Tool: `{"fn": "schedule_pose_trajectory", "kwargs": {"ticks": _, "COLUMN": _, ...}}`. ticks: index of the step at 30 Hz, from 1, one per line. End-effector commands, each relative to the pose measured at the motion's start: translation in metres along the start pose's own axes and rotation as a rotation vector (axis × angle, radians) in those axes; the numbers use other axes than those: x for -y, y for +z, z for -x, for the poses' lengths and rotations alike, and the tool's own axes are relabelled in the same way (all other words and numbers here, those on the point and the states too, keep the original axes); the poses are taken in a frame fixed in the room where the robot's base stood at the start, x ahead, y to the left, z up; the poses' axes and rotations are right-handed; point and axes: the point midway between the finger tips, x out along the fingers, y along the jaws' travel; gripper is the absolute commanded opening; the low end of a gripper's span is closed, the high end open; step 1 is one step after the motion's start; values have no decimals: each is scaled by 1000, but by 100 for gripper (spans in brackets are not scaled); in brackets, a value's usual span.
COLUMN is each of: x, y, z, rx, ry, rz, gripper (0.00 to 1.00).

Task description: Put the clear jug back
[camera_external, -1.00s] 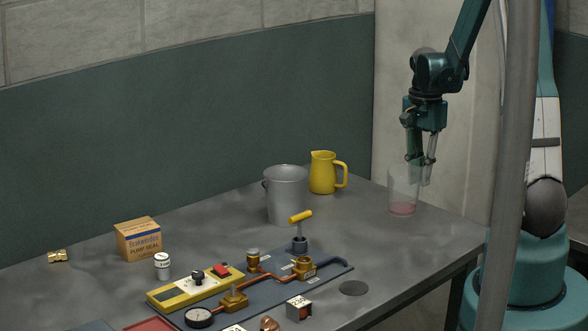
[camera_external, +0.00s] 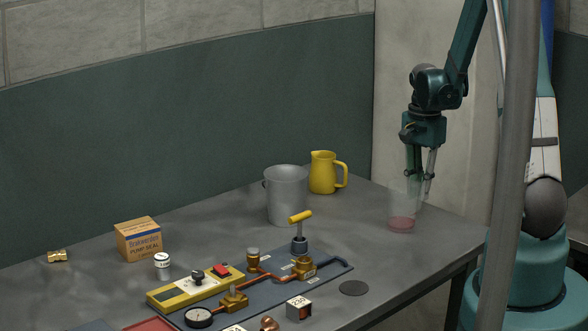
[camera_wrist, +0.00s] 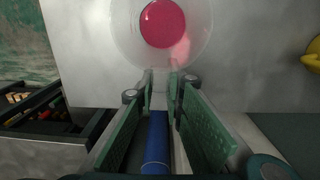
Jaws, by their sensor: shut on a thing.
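The clear jug (camera_external: 403,212) is upright at the right end of the grey table, with pink-red liquid in its bottom. My gripper (camera_external: 420,192) is above and at its right side, pointing down and shut on the jug. In the wrist view the jug (camera_wrist: 200,45) is seen from above, its round pink liquid inside, and the tips of my gripper (camera_wrist: 160,82) close at its near side. The exact grip point is partly hidden. I cannot tell whether the jug's base touches the table.
A grey metal pot (camera_external: 287,198) and a yellow pitcher (camera_external: 323,174) stand left of the jug. A dark round disc (camera_external: 353,288) lies nearer the front. A manifold board (camera_external: 335,271) with a yellow-handled valve (camera_external: 300,217) is left of it. Bare table lies around the jug.

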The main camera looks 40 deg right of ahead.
Motion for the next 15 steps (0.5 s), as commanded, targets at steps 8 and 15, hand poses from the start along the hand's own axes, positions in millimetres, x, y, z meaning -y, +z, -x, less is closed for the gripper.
{"fn": "schedule_pose_trajectory", "kwargs": {"ticks": 8, "x": 0, "y": 0, "z": -1, "rx": 0, "ry": 0, "rz": 0, "gripper": 0}}
{"fn": "schedule_pose_trajectory", "kwargs": {"ticks": 15, "x": 0, "y": 0, "z": -5, "rx": 0, "ry": 0, "rz": 0, "gripper": 0}}
